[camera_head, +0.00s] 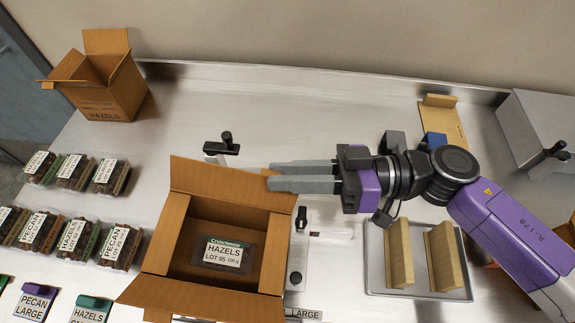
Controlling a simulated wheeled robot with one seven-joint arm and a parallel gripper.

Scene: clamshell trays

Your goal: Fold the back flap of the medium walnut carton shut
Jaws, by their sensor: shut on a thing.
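An open brown carton (185,240) stands at the front centre. I cannot read a size or nut name on its walls. One dark pack (226,252) labelled HAZELS, LOT 95, lies inside. Its back flap (220,182) stands raised along the far edge. Its front flap (200,298) is folded outward toward the camera. My gripper (269,175) reaches in from the right, its grey fingers at the flap's upper right corner. It is shut on the back flap, with a narrow gap between the fingers; the exact contact is hard to see.
Another open carton (108,95) marked HAZELS stands at the back left. Several labelled packs (72,235) lie in rows at left. A tray (373,280) with two tan blocks is at right. A black-handled clamp (226,143) stands behind the carton. The back centre of the table is clear.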

